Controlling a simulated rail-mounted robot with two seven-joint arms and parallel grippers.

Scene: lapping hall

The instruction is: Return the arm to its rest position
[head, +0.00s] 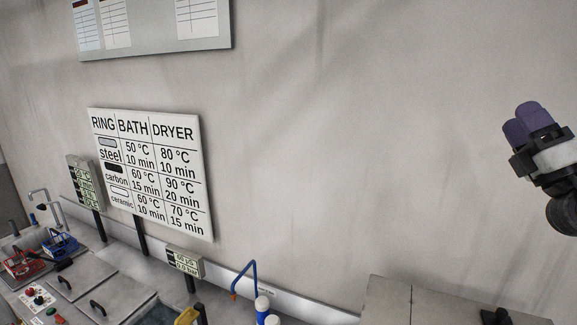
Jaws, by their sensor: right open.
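My right gripper (527,124) is raised at the right edge of the head view, in front of the bare wall. Its two purple-padded fingers point up and to the left. It is open, with nothing seen between the fingers. Part of its arm is cut off by the picture's edge. My left gripper is not in view.
A sign (150,172) lists ring, bath and dryer settings. Below it is a bench with lidded tanks (98,290), a small display (185,262), a blue bent spout (246,272) and white-and-blue bottles (262,308). A grey box top (388,297) is lower right. The wall between is clear.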

